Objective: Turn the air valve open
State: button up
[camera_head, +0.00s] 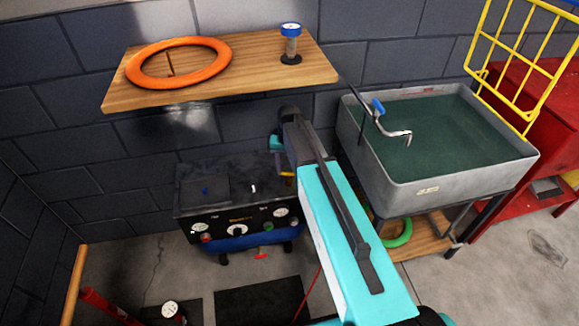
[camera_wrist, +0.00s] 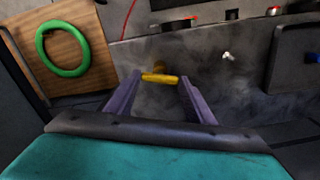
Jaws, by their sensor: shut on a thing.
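The air valve shows as a yellow handle (camera_wrist: 160,78) on the dark grey top of the compressor-like unit (camera_head: 190,199). In the wrist view it lies crosswise between the two purple fingers of my gripper (camera_wrist: 158,88), and the fingers are shut on its ends. In the head view, a bit of the yellow handle (camera_head: 287,174) shows beside my gripper (camera_head: 281,160), at the unit's right end. My arm hides part of that end. The valve's stem is mostly hidden.
A wooden shelf (camera_head: 220,88) above holds an orange ring (camera_head: 150,78) and a blue-topped gauge (camera_head: 291,45). A grey water sink (camera_head: 430,190) stands to the right. A green ring (camera_head: 398,233) lies on a low board. A red cabinet (camera_head: 508,85) is far right.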

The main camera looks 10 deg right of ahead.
aim_at(289, 172)
jog(key=shift+s+d+f+n+p, duration=0.1)
jog(key=shift+s+n+p, duration=0.1)
jog(key=shift+n, duration=0.9)
jog(key=shift+s+n+p, duration=0.1)
jog(key=shift+n+p, duration=0.1)
jog(key=shift+n, duration=0.9)
jog(key=shift+w, duration=0.1)
jog(key=o, duration=1.1)
jog(key=shift+c, duration=0.2)
jog(key=shift+w, duration=0.1)
jog(key=shift+r, duration=0.5)
notch_tip(289, 172, up, 11)
jog(key=shift+r+b, duration=0.15)
jog(key=shift+b, duration=0.25)
